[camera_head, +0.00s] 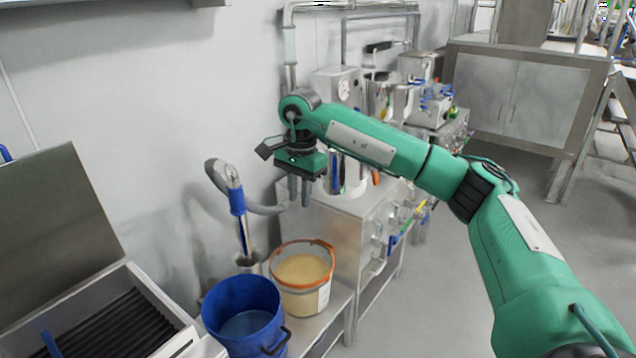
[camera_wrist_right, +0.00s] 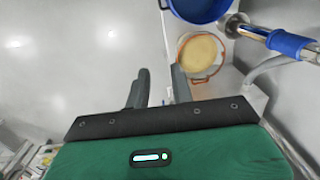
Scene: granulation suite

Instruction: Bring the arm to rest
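My right arm comes in from the right, with its green links stretched out toward the steel bench. My right gripper (camera_head: 298,200) hangs fingers down in front of the steel equipment, above and behind the buckets. In the right wrist view the two dark fingers of the right gripper (camera_wrist_right: 160,88) stand apart, with only bare pale surface between them. It holds nothing. My left gripper is in neither view.
A blue bucket (camera_head: 243,318) and a clear bucket of tan powder (camera_head: 304,285) stand low in front. A blue-sleeved pipe (camera_head: 240,205) rises behind them. Steel equipment (camera_head: 335,225) is close to the gripper. Grey floor (camera_head: 440,285) is clear.

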